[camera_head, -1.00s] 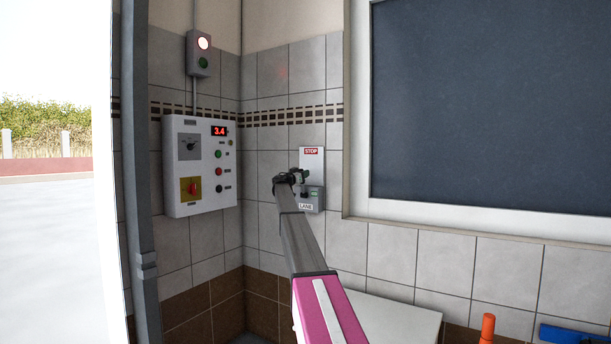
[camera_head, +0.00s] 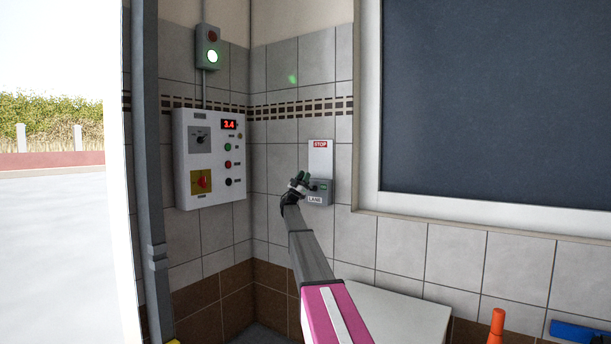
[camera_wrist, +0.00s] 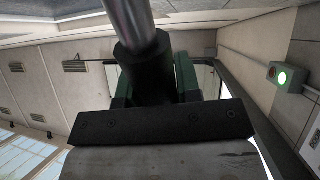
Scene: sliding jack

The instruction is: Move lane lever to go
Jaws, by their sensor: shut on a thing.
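The lane lever's wall plate (camera_head: 320,158) has a red STOP label at its top. Its grey lower part carries a green label and a LANE label. My gripper (camera_head: 302,180) is at the left of the plate, beside the grey lower part. In the wrist view my gripper (camera_wrist: 153,85) has its green fingers shut on the lane lever (camera_wrist: 145,65), seen as a dark grip with a metal rod. My gripper hides most of the lever in the head view.
A signal box (camera_head: 212,50) on the wall has its green lamp lit; the lit lamp also shows in the wrist view (camera_wrist: 282,77). A control panel (camera_head: 210,160) reading 3.4 hangs to the left. A white surface (camera_head: 395,320) and an orange cone (camera_head: 495,328) are below right.

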